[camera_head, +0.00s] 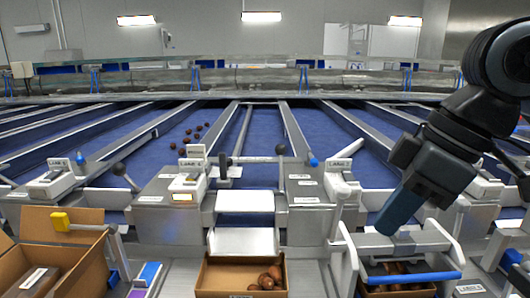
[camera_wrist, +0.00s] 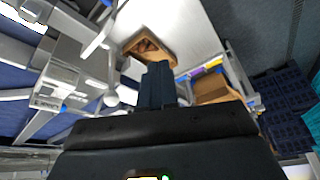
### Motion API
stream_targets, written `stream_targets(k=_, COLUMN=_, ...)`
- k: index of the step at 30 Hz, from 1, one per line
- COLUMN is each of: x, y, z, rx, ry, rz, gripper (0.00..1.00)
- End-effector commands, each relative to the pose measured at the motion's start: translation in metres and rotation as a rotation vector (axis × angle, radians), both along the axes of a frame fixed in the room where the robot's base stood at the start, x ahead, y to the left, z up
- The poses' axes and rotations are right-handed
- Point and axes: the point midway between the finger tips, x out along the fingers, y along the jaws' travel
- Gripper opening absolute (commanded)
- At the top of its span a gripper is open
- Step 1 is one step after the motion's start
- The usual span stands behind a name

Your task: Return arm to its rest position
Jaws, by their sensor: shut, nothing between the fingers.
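My gripper (camera_head: 388,230) is at the right of the head view, on the end of my dark arm, pointing down and to the left. Its fingers are together with nothing between them. In the wrist view the closed fingers (camera_wrist: 157,68) point up toward a small cardboard box with dates (camera_wrist: 149,45).
An open box of dates (camera_head: 212,284) stands below the middle chute. A larger cardboard box (camera_head: 88,269) is at the left. Blue sorting lanes (camera_head: 262,135) with metal dividers run back; several dates (camera_head: 193,136) lie on one. Levers and metal housings line the front.

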Motion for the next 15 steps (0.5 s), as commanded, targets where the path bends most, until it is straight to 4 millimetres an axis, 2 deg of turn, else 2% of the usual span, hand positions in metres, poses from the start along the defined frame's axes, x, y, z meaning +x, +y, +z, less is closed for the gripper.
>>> stream_targets(k=8, x=0.009, y=0.057, z=0.0, rx=0.266, ry=-0.084, rz=-0.005, gripper=0.0)
stream_targets(k=12, x=0.014, y=0.093, z=0.006, rx=0.472, ry=-0.142, rz=-0.036, gripper=0.0)
stream_targets(k=15, x=0.018, y=0.113, z=0.01, rx=0.617, ry=-0.18, rz=-0.075, gripper=0.0)
